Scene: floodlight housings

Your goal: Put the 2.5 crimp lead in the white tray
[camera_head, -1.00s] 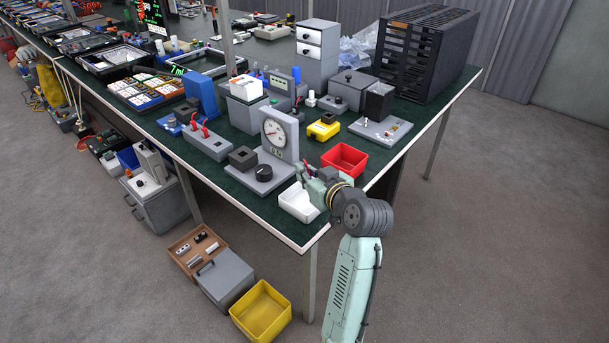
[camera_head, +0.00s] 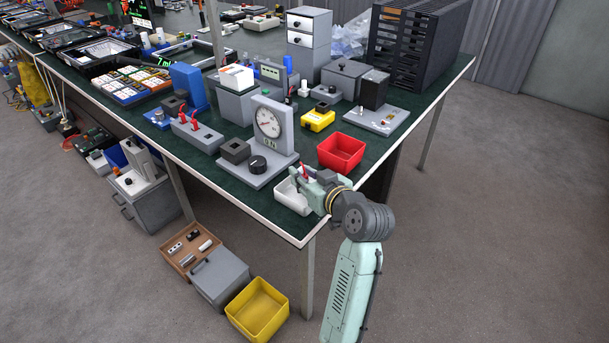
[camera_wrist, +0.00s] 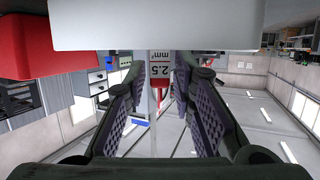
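The 2.5 crimp lead (camera_wrist: 160,69), with a light "2.5 mm²" label and a red part, is between the fingertips of my gripper (camera_wrist: 162,88) in the wrist view. The fingers look closed on its label sides. The white tray (camera_head: 286,196) sits near the table's front corner. In the head view my gripper (camera_head: 308,182) is at the tray's right side, over it, and hides part of it. A small red bit shows at the fingertips. The tray's pale wall (camera_wrist: 155,28) fills the top of the wrist view. The tray's inside is mostly hidden.
A red bin (camera_head: 341,152) stands just behind my gripper. A dial gauge on a grey base (camera_head: 268,125) stands left of the tray. A yellow block (camera_head: 317,120) and a grey plate (camera_head: 376,122) are farther back. The table's front corner strip is clear.

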